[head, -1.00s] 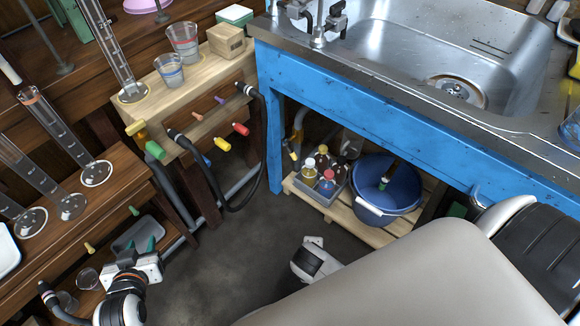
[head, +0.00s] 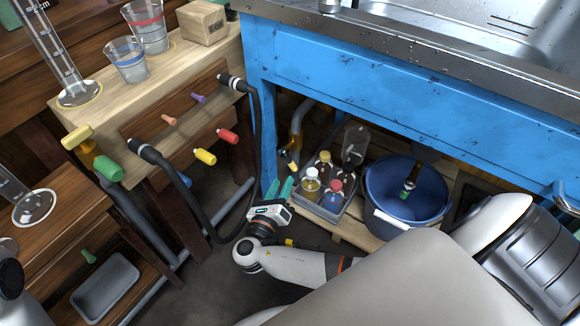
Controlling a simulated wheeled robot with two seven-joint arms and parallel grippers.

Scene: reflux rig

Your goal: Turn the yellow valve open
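Several yellow parts show, and I cannot tell for certain which is the valve. A yellow handle (head: 77,137) sits at the left end of the wooden bench, beside a green handle (head: 108,168). A yellow knob (head: 205,156) is on the bench's front. A small yellow-and-black lever (head: 287,159) is on the pipe under the blue sink frame. My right gripper (head: 280,187) points up and away just below that lever, its teal fingers apart with nothing seen between them. It appears not to touch the lever. My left gripper is out of view; only part of that arm shows at the left edge.
A grey tray with bottles (head: 325,205) and a blue bucket (head: 405,195) stand right of my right gripper. A black hose (head: 258,130) loops down left of it. The blue sink frame (head: 400,90) is above. Cups (head: 125,58) stand on the bench.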

